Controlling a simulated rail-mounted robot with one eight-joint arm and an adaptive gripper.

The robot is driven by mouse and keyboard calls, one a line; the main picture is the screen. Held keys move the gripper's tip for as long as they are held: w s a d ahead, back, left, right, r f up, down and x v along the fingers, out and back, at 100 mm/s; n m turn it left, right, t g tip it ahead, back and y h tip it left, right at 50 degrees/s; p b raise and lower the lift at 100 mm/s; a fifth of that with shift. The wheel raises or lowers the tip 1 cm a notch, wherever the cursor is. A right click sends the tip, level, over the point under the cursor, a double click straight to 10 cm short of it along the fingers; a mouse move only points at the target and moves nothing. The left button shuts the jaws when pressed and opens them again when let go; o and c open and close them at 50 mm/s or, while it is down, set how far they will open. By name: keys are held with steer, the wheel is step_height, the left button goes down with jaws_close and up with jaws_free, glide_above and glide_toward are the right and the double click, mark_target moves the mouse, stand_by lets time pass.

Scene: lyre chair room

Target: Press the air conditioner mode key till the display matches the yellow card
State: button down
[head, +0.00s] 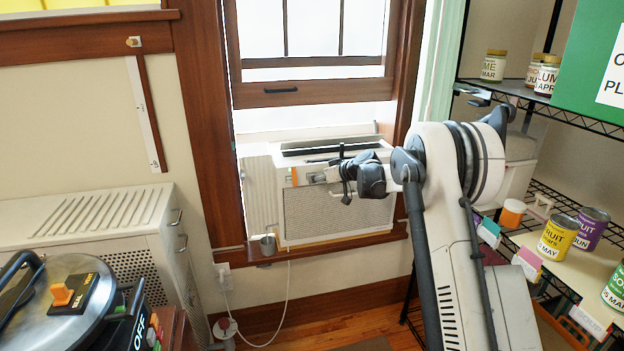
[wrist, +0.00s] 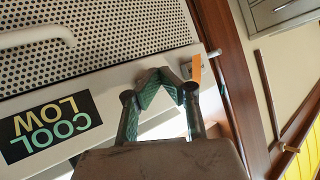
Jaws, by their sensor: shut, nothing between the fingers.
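The white air conditioner (head: 340,212) sits in the window. In the wrist view its perforated front (wrist: 100,50) appears upside down. Its black display (wrist: 45,125) reads COOL in green and LOW in yellow. My gripper (head: 318,178) is shut and empty at the upper left of the unit's front. In the wrist view the fingertips (wrist: 172,83) are close to the front strip beside the display; I cannot tell whether they touch it. I cannot make out the mode key; the fingers may hide it. An orange tab (wrist: 195,68) stands near the fingertips. I cannot identify the yellow card.
A wooden window frame (head: 200,130) borders the unit. A small grey cup (head: 268,245) is on the sill below it. A radiator cover (head: 100,220) and a steel-lidded cooker (head: 70,300) are at left. Shelves with labelled jars (head: 558,237) are at right.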

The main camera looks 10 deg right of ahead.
stand_by(0.5)
steer(key=shift+s, duration=0.8)
steer(key=s+b, duration=0.1)
steer(key=s, duration=0.4)
steer(key=shift+d+b, duration=0.2)
steer(key=shift+b, duration=0.1)
stand_by(0.4)
